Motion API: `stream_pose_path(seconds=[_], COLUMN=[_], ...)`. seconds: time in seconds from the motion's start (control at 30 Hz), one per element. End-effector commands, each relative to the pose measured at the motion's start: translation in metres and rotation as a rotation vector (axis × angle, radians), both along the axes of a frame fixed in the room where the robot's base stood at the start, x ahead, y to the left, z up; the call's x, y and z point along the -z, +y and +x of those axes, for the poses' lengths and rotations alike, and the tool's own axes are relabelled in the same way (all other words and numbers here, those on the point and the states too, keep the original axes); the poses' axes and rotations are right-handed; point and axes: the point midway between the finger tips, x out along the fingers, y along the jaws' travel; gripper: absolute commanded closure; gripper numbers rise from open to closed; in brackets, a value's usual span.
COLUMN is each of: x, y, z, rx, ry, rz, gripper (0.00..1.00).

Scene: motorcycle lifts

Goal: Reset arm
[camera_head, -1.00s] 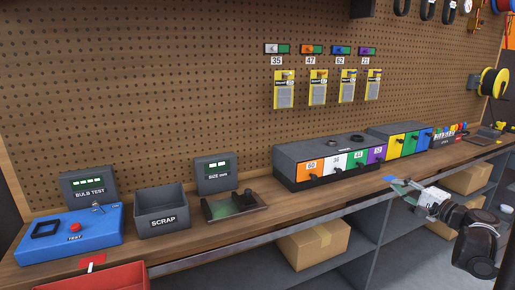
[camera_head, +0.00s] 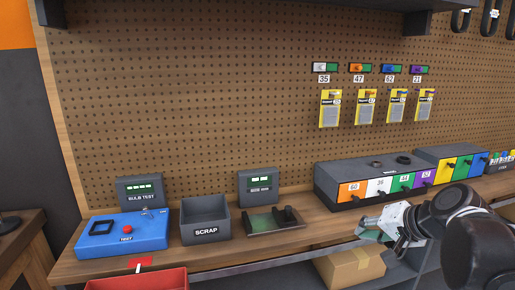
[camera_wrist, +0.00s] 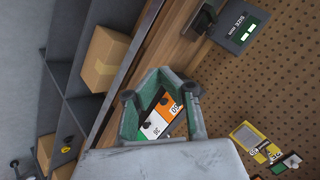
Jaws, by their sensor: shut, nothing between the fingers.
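My gripper (camera_head: 366,229) is at the right of the head view, in front of the bench edge below the grey drawer unit. Its fingers are shut and hold nothing. My dark arm reaches in from the lower right behind it. In the wrist view my gripper (camera_wrist: 157,82) shows as green-lined grey fingers, with the orange drawer (camera_wrist: 166,104) and white drawer (camera_wrist: 153,127) beyond them.
The drawer unit (camera_head: 333,188) with coloured drawers stands on the bench. To its left are a size gauge tray (camera_head: 262,224), the SCRAP bin (camera_head: 205,232) and the blue bulb tester (camera_head: 100,240). A red bin (camera_head: 150,281) is at the front. A cardboard box (camera_head: 345,268) sits below.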

Motion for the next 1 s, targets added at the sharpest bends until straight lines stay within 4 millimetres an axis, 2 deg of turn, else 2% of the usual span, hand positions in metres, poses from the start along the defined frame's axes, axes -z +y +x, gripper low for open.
stream_pose_path(seconds=[0.03, 0.2, 0.5, 0.7, 1.0], x=[-0.002, -0.002, 0.000, 0.002, 0.003], y=[0.012, 0.036, 0.055, 0.055, 0.054], z=[-0.014, -0.056, -0.126, -0.152, -0.157], rx=[-0.027, -0.110, -0.250, -0.309, -0.323], ry=[0.012, 0.046, 0.064, 0.059, 0.057], rz=[-0.045, -0.210, -0.501, -0.628, -0.663], gripper=[1.00, 1.00, 1.00, 1.00, 1.00])
